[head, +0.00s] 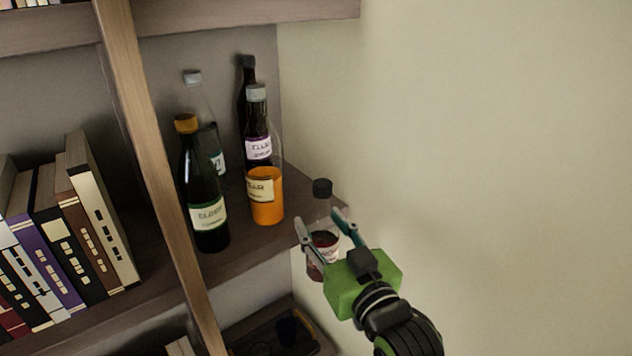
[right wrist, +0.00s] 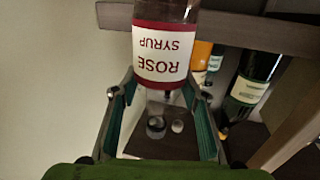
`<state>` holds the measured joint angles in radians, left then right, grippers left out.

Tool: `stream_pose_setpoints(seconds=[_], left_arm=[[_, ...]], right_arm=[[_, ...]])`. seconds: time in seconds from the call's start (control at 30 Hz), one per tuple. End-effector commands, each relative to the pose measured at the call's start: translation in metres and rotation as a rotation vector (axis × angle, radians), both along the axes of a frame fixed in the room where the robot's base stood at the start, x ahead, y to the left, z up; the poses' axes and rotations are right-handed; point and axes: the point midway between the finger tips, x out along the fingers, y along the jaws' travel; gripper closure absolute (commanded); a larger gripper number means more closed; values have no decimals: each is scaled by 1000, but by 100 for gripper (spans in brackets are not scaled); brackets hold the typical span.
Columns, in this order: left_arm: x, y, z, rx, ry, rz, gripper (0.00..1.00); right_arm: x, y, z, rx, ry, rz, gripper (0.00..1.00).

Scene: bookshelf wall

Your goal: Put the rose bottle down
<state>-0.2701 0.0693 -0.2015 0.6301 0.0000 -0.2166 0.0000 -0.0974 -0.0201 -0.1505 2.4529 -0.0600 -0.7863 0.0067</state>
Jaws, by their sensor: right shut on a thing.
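The rose bottle (head: 322,208) is clear glass with a dark cap and dark red contents. It looks upright, at the right end of the shelf, and its lower part reaches past the shelf's front edge in the head view. My right gripper (head: 319,217) is shut on it, one finger on each side. In the right wrist view the rose bottle (right wrist: 165,50) shows its "ROSE SYRUP" label upside down between the fingers of my right gripper (right wrist: 160,92). The gripper hides part of its lower body in the head view. My left gripper is not in view.
On the shelf (head: 262,248) stand an orange bottle (head: 264,200), a dark green bottle (head: 206,190) with an orange cap, and other bottles behind. A wooden upright (head: 150,150) separates them from books (head: 95,210). A bare wall (head: 480,140) lies right.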

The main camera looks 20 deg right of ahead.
Motion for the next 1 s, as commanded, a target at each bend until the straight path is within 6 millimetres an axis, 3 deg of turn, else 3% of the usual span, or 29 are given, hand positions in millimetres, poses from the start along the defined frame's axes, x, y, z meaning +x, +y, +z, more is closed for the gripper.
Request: stream_pose_setpoints(seconds=[0.03,0.1,0.3,0.4,0.53,0.67,0.8,1.0], left_arm=[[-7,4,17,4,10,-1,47],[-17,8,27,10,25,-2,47],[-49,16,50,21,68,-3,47],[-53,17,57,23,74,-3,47],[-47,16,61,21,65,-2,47],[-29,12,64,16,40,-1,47],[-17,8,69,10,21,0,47],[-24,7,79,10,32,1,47]], right_arm=[[8,4,42,-1,-21,14,99],[16,7,76,-1,-21,28,99],[25,13,157,0,-16,48,99],[26,13,183,1,-12,48,99],[25,13,200,2,-6,46,99],[36,9,198,0,2,44,99],[63,-3,184,0,6,43,99],[108,-21,163,1,4,42,99]])
